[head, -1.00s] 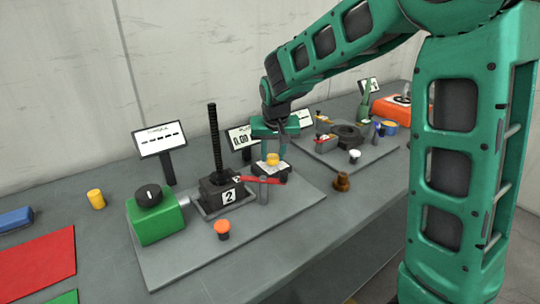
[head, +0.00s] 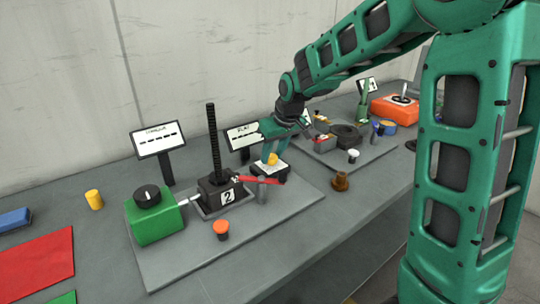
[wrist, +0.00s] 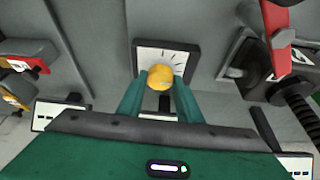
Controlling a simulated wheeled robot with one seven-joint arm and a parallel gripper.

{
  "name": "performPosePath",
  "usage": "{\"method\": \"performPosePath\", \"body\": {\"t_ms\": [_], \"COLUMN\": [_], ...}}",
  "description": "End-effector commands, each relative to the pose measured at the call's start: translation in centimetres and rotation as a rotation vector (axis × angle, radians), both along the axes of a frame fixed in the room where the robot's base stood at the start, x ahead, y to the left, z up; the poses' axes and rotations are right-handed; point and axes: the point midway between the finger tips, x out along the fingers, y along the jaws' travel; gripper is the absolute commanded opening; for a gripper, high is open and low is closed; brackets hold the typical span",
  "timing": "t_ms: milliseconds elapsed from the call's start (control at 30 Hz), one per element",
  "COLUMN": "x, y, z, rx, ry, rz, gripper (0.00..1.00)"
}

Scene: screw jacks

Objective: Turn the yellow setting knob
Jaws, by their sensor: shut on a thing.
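The yellow setting knob (head: 272,159) sits on top of a small dark box with a white dial face (head: 283,168), beside the jack marked 2. In the wrist view the round yellow knob (wrist: 160,77) lies between the two teal fingertips of my gripper (wrist: 160,84), with tick marks on the white dial (wrist: 172,56) around it. My gripper (head: 272,150) is shut on the knob from above in the head view. The knob's lower part is hidden by the fingers.
A red lever (head: 258,180) is close beside the dial box. The threaded jack (head: 214,150), a green box with a black knob (head: 152,215) and an orange button (head: 221,228) share the plate. Display signs (head: 157,138) stand behind. A brown knob-like piece (head: 341,181) stands to the right.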

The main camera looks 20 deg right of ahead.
Motion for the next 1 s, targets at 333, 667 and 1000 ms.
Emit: {"method": "performPosePath", "body": {"t_ms": [333, 667, 1000], "x": [0.04, 0.03, -0.02], "y": [-0.02, -0.02, -0.07], "z": [0.07, 0.07, 0.17], "rx": [0.000, 0.000, 0.000], "ry": [-0.001, -0.001, 0.000], "rz": [0.050, 0.048, 0.048], "gripper": [0.10, 0.49, 0.51]}}
